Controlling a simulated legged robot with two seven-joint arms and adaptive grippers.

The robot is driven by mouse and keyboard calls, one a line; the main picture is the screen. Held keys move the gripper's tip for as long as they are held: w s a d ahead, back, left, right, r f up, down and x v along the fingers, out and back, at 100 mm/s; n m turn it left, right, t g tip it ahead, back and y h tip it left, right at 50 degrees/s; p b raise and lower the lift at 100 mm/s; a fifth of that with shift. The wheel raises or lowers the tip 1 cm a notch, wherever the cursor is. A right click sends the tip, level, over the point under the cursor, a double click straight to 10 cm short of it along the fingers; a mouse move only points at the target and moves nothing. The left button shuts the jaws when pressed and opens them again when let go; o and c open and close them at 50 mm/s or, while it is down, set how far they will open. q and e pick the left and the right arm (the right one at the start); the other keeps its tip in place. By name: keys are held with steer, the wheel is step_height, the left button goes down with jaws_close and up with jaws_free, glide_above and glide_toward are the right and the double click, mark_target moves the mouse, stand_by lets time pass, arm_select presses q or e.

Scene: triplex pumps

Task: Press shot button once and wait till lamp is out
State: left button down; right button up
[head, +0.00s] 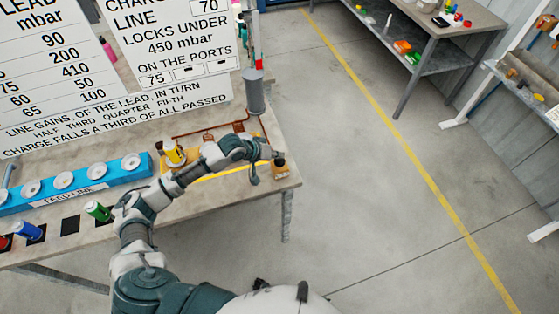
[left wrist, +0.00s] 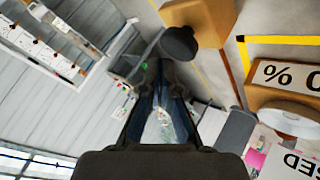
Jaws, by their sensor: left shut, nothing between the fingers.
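A dark round button (left wrist: 179,42) stands on a tan wooden block (left wrist: 200,14) in the left wrist view. In the head view the dark button (head: 280,162) is at the right end of the bench, on its small block (head: 281,173). My left gripper (head: 256,176) is shut and empty, just left of the button. In the left wrist view its fingers (left wrist: 162,72) come together just below and left of the button; I cannot tell whether they touch it. I cannot make out a lamp or its state. My right gripper is not in view.
Printed boards (head: 170,40) stand behind. Open floor (head: 370,190) lies to the right, with a cluttered table (head: 460,35) beyond.

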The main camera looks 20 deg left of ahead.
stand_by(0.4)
arm_select(q)
steer(key=shift+f+p, duration=0.25)
steer(key=shift+p, duration=0.2)
steer(key=shift+f, duration=0.1)
steer(key=shift+s+f, duration=0.1)
steer(key=shift+f, duration=0.65)
stand_by(0.7)
steer(key=shift+r+p, duration=1.2)
steer(key=shift+p, duration=0.05)
